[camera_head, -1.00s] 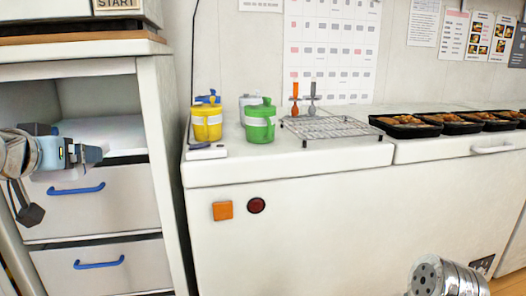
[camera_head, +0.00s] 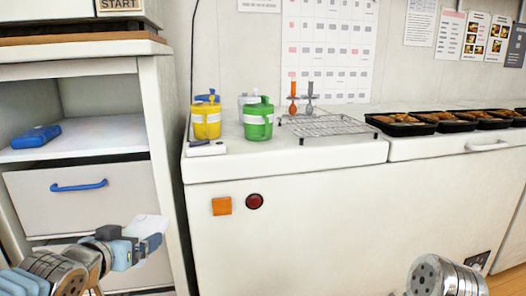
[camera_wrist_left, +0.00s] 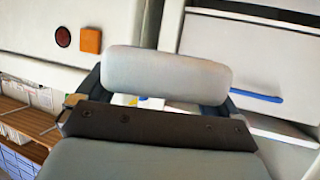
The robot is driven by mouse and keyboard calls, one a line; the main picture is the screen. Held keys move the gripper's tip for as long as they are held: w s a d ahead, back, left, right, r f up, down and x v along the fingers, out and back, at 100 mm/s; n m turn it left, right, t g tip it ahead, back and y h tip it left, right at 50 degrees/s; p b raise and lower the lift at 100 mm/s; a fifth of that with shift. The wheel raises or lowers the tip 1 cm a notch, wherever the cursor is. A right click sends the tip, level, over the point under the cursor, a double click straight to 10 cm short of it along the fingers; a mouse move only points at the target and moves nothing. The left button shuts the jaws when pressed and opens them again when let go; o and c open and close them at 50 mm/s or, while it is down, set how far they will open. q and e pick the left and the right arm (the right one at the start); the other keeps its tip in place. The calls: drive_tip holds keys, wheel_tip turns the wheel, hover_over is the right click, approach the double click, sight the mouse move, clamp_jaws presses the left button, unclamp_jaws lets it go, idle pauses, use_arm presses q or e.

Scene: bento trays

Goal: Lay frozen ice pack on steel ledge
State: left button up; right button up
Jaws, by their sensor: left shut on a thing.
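My left gripper (camera_head: 135,246) is low at the left in the head view, in front of the drawers. It is shut on a pale, rounded block (camera_head: 148,226), likely the frozen ice pack. The left wrist view shows this whitish block (camera_wrist_left: 165,76) gripped between the dark fingers, clear of any surface. A blue pack (camera_head: 35,136) lies on the pale open shelf (camera_head: 105,146) above the top drawer. I cannot tell for certain which surface is the steel ledge. My right gripper is out of view; only a metal part of my right arm shows at the bottom right.
A white chest (camera_head: 300,228) stands to the right. A blue-handled drawer (camera_head: 130,190) is shut below the shelf.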

use_arm(q)
drive_tip(key=w+d+f+m+h, duration=0.1)
drive_tip(key=d+f, duration=0.2)
drive_tip(key=f, duration=0.6)
drive_tip(key=w+d+f+m+h, duration=0.1)
drive_tip(key=d+f, duration=0.3)
drive_tip(key=f, duration=0.5)
drive_tip(key=shift+w+d+f+m+h, duration=0.25)
drive_tip(key=shift+w+f+m+h, duration=0.05)
drive_tip(key=shift+f+h, duration=0.1)
drive_tip(key=shift+r, duration=0.1)
